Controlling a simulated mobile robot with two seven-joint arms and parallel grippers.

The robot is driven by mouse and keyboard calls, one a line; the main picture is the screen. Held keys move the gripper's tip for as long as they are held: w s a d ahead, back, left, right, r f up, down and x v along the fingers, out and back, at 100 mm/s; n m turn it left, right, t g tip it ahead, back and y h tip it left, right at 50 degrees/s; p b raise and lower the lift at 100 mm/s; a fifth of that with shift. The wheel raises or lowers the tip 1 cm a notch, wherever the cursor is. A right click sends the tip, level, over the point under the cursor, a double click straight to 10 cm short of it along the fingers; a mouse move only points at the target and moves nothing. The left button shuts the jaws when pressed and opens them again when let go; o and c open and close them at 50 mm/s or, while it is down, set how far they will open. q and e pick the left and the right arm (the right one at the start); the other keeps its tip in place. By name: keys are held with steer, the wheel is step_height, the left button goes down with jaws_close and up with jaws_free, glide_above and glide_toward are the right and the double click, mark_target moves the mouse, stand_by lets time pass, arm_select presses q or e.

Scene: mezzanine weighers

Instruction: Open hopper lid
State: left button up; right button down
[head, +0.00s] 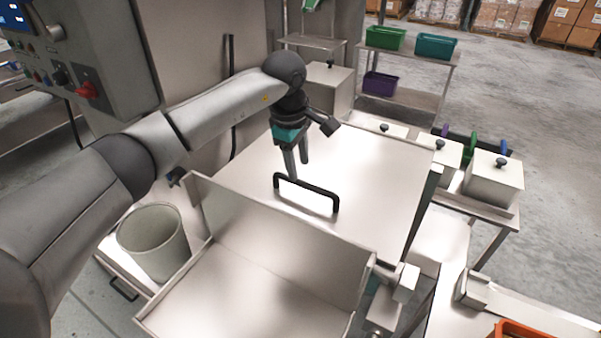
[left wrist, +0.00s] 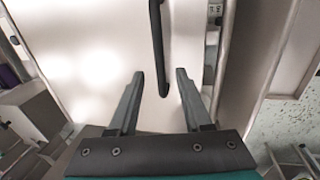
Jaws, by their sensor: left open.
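The hopper lid (head: 375,175) is a broad flat steel panel, lying closed as far as I can see. A black bar handle (head: 322,190) stands near its front edge. My left gripper (head: 298,172) is open above the lid, pointing down at the left part of the handle. In the left wrist view the lid (left wrist: 90,60) fills the upper left, and the handle (left wrist: 157,45) runs down between the two spread fingertips (left wrist: 160,75). I cannot tell whether the fingers touch the handle. My right gripper is not in view.
An open steel tray (head: 265,285) lies in front of the lid. A grey-green bin (head: 155,243) stands at the left. A control box (head: 95,55) hangs upper left. Lidded steel containers (head: 493,180) stand at the right, with green (head: 385,38) and purple (head: 380,83) bins behind.

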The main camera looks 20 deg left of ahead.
mark_target(301, 181)
arm_select(q)
steer(key=f, duration=0.2)
steer(key=w+f, duration=0.1)
steer(key=f, duration=0.2)
jaws_close()
stand_by(0.3)
steer(key=shift+r, duration=0.1)
stand_by(0.9)
